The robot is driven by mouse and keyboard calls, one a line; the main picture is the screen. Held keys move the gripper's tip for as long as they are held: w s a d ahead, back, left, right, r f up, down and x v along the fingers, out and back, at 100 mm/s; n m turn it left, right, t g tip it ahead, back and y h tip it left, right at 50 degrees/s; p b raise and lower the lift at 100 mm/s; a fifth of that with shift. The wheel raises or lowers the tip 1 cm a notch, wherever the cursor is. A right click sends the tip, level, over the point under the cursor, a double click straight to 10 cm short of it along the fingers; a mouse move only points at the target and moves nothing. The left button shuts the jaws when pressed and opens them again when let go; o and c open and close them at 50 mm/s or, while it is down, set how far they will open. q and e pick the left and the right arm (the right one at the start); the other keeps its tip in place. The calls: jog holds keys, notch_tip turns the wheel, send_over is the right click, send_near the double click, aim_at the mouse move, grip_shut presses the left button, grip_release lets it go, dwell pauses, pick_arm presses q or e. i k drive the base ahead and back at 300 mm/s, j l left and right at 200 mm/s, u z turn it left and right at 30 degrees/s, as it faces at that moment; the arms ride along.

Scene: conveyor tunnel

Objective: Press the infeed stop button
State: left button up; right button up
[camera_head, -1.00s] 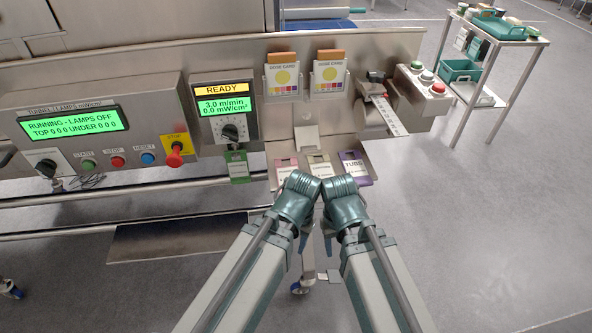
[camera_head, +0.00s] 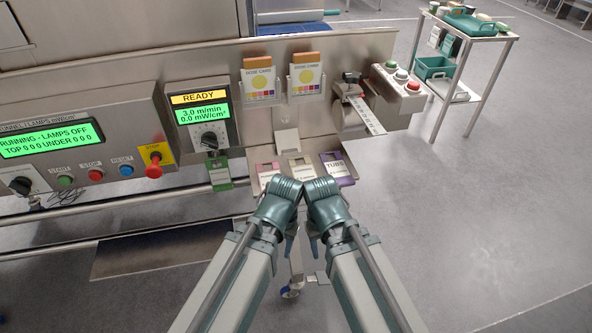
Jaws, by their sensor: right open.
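A small grey box at the right end of the machine carries a green button (camera_head: 391,65), a pale button (camera_head: 401,75) and a red button (camera_head: 413,86); I cannot read any label there. On the left panel are a red STOP button (camera_head: 95,175) and a red mushroom stop (camera_head: 154,168) on a yellow plate. My left gripper (camera_head: 282,200) and right gripper (camera_head: 325,202) are side by side at lower centre, in front of the card tray and apart from all buttons. The right one is open. The left one's fingers are hidden.
Card holders (camera_head: 259,84) stand on the back panel beside a label strip (camera_head: 367,115). Coloured tags (camera_head: 335,168) lie in the tray just beyond my grippers. A trolley (camera_head: 467,32) stands at back right. The floor (camera_head: 480,200) on the right is clear.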

aim_at(94, 175)
jog(key=u, duration=1.5)
